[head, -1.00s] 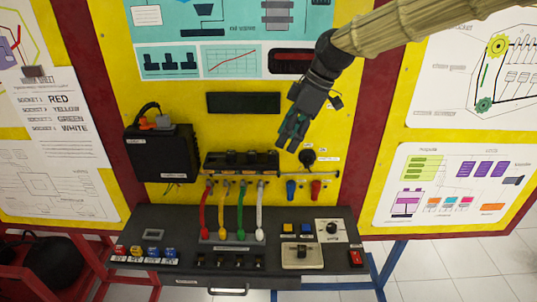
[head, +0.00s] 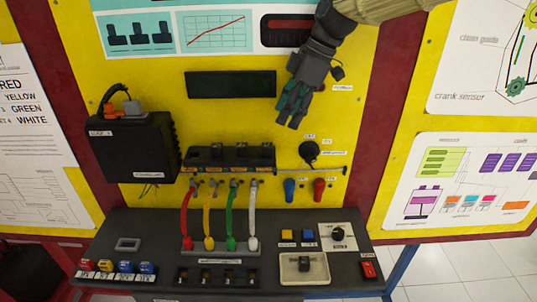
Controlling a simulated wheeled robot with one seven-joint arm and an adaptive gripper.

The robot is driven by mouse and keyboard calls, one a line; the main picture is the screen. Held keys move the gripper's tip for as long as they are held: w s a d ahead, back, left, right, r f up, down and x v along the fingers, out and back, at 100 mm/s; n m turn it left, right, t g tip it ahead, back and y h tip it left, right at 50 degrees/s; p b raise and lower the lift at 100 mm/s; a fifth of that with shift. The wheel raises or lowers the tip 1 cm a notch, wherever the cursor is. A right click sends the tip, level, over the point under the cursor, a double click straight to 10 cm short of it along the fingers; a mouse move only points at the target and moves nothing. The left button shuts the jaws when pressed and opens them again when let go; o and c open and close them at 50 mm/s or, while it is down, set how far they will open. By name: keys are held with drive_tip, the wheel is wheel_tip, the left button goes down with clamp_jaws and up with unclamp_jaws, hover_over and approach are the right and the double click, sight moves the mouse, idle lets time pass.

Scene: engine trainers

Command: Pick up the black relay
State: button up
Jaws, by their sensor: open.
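A small black block (head: 305,264), which looks like the black relay, sits upright on a cream plate (head: 290,275) at the right of the dark console shelf (head: 155,225). My gripper (head: 291,122) hangs in front of the yellow panel, well above the block in the picture, with its fingers pointing down. It is open and appears empty. No wrist view is given, so the gap between the fingers is hard to see.
Red, yellow, green and white cables (head: 230,215) arch at the shelf's middle. Blue and red plugs (head: 304,190) and a black round part (head: 309,151) are on the panel below my gripper. Near the block are a dial (head: 337,234) and a red switch (head: 367,269).

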drive_tip(key=p, duration=0.1)
hover_over(268, 145)
drive_tip(key=d, duration=0.3)
drive_tip(key=f, duration=0.4)
drive_tip(key=shift+s+a+f, duration=0.15)
drive_tip(key=shift+a+f, duration=0.1)
drive_tip(key=shift+s+a+f+p, duration=0.1)
drive_tip(key=shift+a+f+p, duration=0.3)
drive_tip(key=shift+f+p, duration=0.25)
drive_tip(key=x, duration=0.1)
drive_tip(key=p+x, duration=0.1)
drive_tip(key=x, duration=0.1)
drive_tip(key=shift+w+a+r, duration=0.1)
drive_tip(key=shift+w, duration=0.2)
drive_tip(key=shift+s+a+f+p, duration=0.1)
drive_tip(key=shift+f+p, duration=0.2)
drive_tip(key=shift+f, duration=0.15)
drive_tip(key=c, duration=1)
